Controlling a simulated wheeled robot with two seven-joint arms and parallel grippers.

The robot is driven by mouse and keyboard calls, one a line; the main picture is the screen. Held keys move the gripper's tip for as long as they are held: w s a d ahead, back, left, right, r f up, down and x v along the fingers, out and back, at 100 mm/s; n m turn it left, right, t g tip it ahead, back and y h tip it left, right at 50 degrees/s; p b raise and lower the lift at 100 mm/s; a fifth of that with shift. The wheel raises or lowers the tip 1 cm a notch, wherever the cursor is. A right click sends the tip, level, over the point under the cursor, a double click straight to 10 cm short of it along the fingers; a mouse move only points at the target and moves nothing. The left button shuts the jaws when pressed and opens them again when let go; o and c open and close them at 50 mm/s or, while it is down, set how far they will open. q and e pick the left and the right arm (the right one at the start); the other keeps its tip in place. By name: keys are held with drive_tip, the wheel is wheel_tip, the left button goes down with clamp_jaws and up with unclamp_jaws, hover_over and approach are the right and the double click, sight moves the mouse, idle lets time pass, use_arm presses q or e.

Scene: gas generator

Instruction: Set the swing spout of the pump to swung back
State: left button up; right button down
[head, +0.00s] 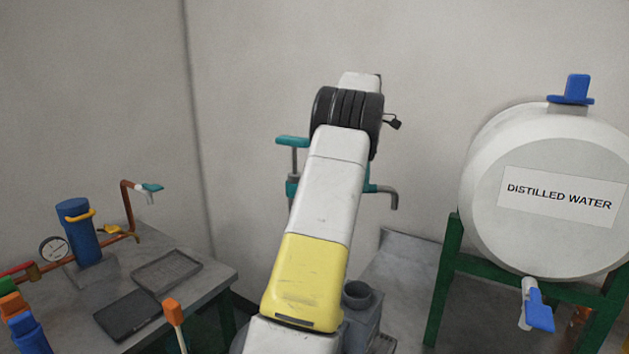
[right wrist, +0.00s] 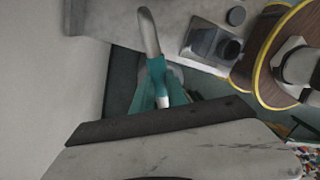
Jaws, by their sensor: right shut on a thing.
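The teal pump (head: 292,187) stands by the wall, largely hidden behind my right arm. Its teal handle (head: 292,141) sticks out to the left of the arm. Its swing spout (head: 388,193) sticks out to the right, with a grey end bent down. In the right wrist view the teal pump body (right wrist: 173,88) and the curved grey spout (right wrist: 148,32) lie just beyond my right gripper (right wrist: 162,120). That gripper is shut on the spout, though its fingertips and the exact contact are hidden. My left gripper is not in view.
A white distilled water tank (head: 490,225) on a green stand is at the right, with blue valves. A grey bench (head: 205,290) with a blue cylinder (head: 80,232), gauge and copper pipe is at the left. A wall is close behind the pump.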

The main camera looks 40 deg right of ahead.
drive_tip(key=c, duration=1.3)
unclamp_jaws()
drive_tip(key=shift+w+d, duration=0.15)
drive_tip(key=shift+r, duration=1.8)
drive_tip(key=s+a, duration=0.2)
drive_tip(key=a, duration=0.2)
drive_tip(key=s+a+r, duration=0.1)
drive_tip(key=s+a, duration=0.2)
drive_tip(key=a, duration=0.2)
drive_tip(key=s+a, duration=0.2)
drive_tip(key=a, duration=0.3)
drive_tip(key=shift+s+a+r, duration=0.1)
drive_tip(key=shift+s+r, duration=0.1)
drive_tip(key=shift+s, duration=0.05)
